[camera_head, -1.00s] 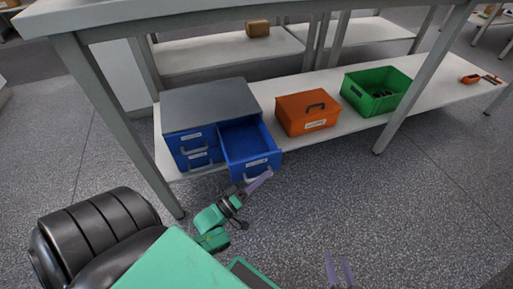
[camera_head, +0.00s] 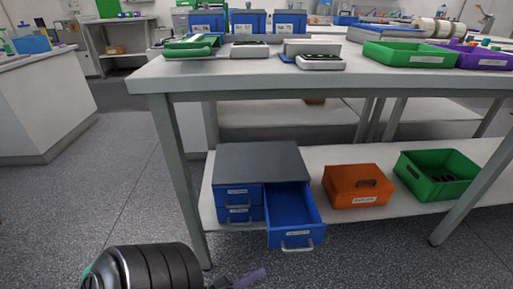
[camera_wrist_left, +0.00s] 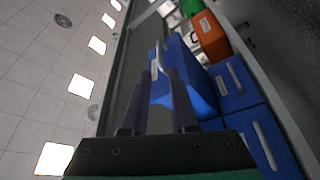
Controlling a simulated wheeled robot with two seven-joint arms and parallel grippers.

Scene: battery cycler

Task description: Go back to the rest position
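The blue drawer cabinet (camera_head: 255,165) with a grey top stands on the lower shelf. Its upper right drawer (camera_head: 290,207) is pulled out and looks empty from above. The drawer's handle (camera_head: 298,246) is free. My left gripper (camera_head: 250,278) shows only partly at the bottom edge, in front of the cabinet and lower left of the handle, apart from it. In the left wrist view my left gripper (camera_wrist_left: 162,78) has its two fingers apart with nothing between them, facing the open drawer (camera_wrist_left: 190,80). My right gripper is outside both current views.
An orange box (camera_head: 356,186) and a green bin (camera_head: 437,178) stand right of the cabinet on the shelf (camera_head: 330,222). The table (camera_head: 240,75) above carries several trays and devices. A table leg (camera_head: 182,180) stands left of the cabinet. The floor in front is open.

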